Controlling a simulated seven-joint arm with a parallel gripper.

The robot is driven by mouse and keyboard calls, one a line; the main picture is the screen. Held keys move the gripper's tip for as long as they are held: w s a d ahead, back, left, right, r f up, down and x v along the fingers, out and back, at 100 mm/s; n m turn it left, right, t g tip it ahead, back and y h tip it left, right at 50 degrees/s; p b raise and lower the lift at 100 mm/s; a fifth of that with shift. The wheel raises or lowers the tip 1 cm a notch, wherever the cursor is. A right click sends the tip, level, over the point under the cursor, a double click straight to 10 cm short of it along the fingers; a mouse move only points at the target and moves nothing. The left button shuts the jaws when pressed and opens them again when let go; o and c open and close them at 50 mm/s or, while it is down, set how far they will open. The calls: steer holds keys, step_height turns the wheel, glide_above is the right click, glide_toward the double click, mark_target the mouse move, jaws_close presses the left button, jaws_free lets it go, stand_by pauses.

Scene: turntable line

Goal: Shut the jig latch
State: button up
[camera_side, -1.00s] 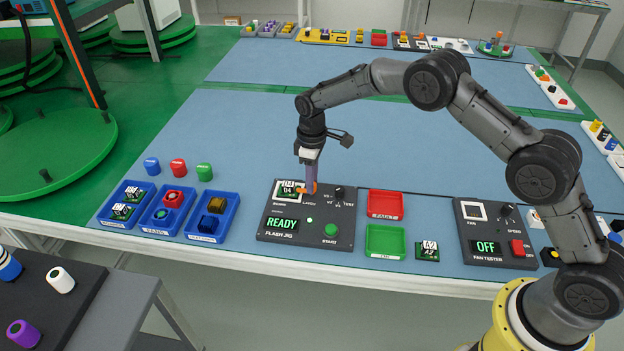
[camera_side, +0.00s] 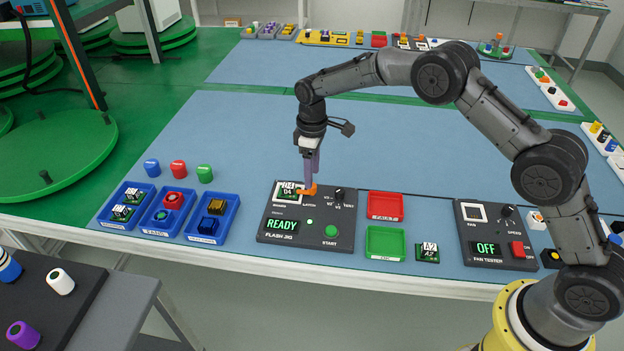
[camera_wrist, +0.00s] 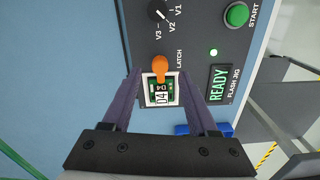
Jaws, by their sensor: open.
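The flash jig (camera_side: 283,229) is a dark box on the blue table with a lit READY display. A board marked D4 (camera_wrist: 161,94) sits in its white-framed socket. The orange latch (camera_side: 306,191) is at the socket's edge; in the wrist view the latch (camera_wrist: 160,66) reaches from its pivot beside the LATCH label to the board's edge and appears to overlap it. My gripper (camera_side: 311,180) is above the latch. In the wrist view my gripper (camera_wrist: 162,78) is open, its purple fingers on either side of the socket and latch, with nothing held between them.
The jig's dial (camera_wrist: 158,12), green START button (camera_wrist: 237,15) and a lit green lamp (camera_wrist: 213,52) are close by. Blue trays (camera_side: 212,222) stand to the left. Red (camera_side: 386,205) and green (camera_side: 385,242) trays stand to the right. The table behind the jig is clear.

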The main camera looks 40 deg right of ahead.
step_height(320, 180, up, 11)
steer(key=shift+f, duration=0.2)
steer(key=shift+d, duration=0.15)
